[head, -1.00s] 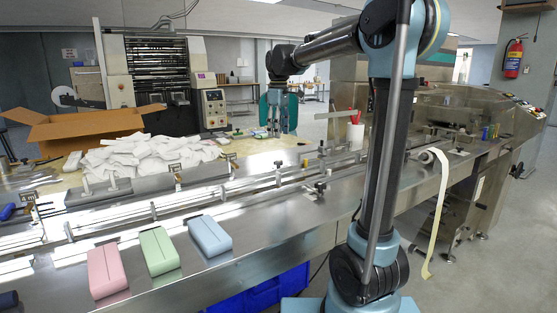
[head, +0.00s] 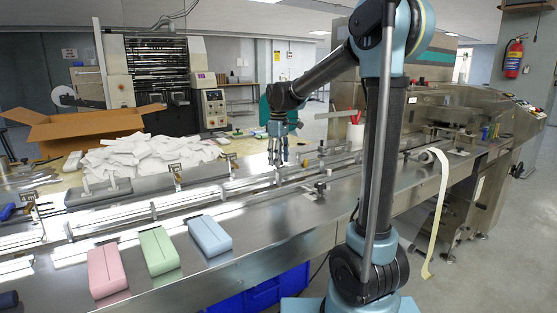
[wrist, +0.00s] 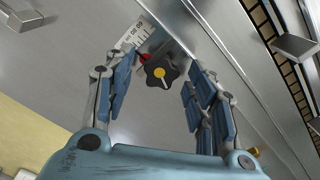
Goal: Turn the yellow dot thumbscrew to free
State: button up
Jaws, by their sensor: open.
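In the wrist view a black lobed thumbscrew (wrist: 161,73) with a yellow dot and a light line on its top sits beside a white graduated scale (wrist: 137,36). A small red part (wrist: 143,57) shows at its left edge. My gripper (wrist: 158,88) is open, one finger on each side of the thumbscrew in the picture and apart from it. In the head view my gripper (head: 278,160) points down over the steel rails; the thumbscrew cannot be made out there.
Steel guide rails (head: 250,185) with small posts run along the machine bed. Pink (head: 106,271), green (head: 159,250) and blue (head: 210,235) packs lie on the front deck. A pile of white wrappers (head: 150,155) and a cardboard box (head: 75,130) are behind.

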jog(key=c, duration=1.1)
jog(key=shift+o, duration=0.2)
jog(key=shift+m, duration=0.7)
jog(key=o, duration=1.1)
jog(key=shift+c, duration=0.2)
jog(key=shift+r, duration=0.1)
